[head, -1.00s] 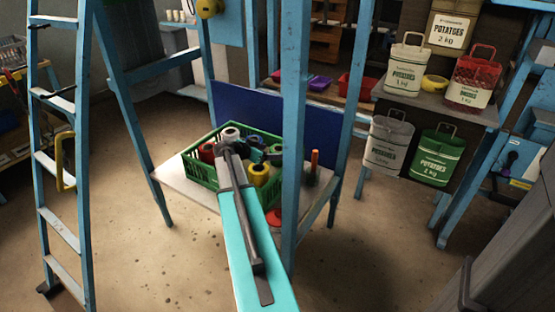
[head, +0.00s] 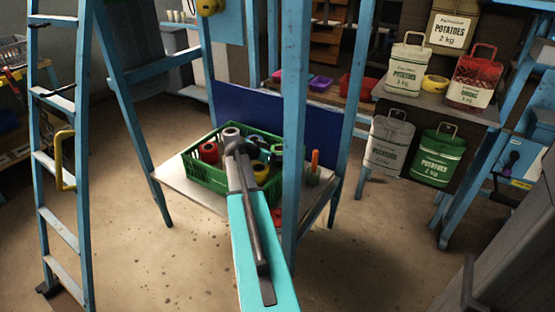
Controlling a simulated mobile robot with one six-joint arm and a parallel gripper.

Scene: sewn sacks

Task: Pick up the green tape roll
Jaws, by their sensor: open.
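A green slatted crate (head: 200,176) stands on the small table and holds several tape rolls. A dark teal-green roll (head: 252,151) lies in it just right of my arm's end, partly covered; I cannot tell for sure that it is the green one. A red roll (head: 209,152) lies at the left and a yellow roll (head: 261,173) at the front right. My gripper (head: 233,146) is over the middle of the crate, seen from behind along the arm. It is open; its fingertips are hard to make out.
The small table (head: 176,182) has a blue panel (head: 315,118) behind it. A blue upright post (head: 293,120) stands close to the right of my arm. An orange-topped item (head: 314,165) stands on the table right of the crate. A blue ladder (head: 60,180) is at the left.

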